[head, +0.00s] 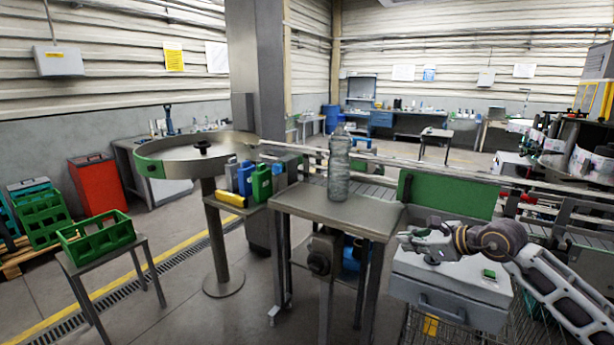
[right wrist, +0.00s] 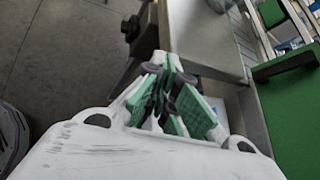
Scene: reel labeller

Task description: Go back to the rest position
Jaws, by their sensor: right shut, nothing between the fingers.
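My right gripper (head: 406,240) comes in from the right in the head view, at the right side of the steel table and over a grey box. In the right wrist view its fingers with green pads (right wrist: 168,75) are closed together with nothing between them. My left gripper is not in the head view.
A clear bottle (head: 339,165) stands upright on the steel table (head: 350,212). The grey box (head: 452,290) lies below my right arm, and a green panel (head: 450,195) stands behind it. A green crate (head: 97,236) sits on a stand at left. A round turntable (head: 180,153) stands behind.

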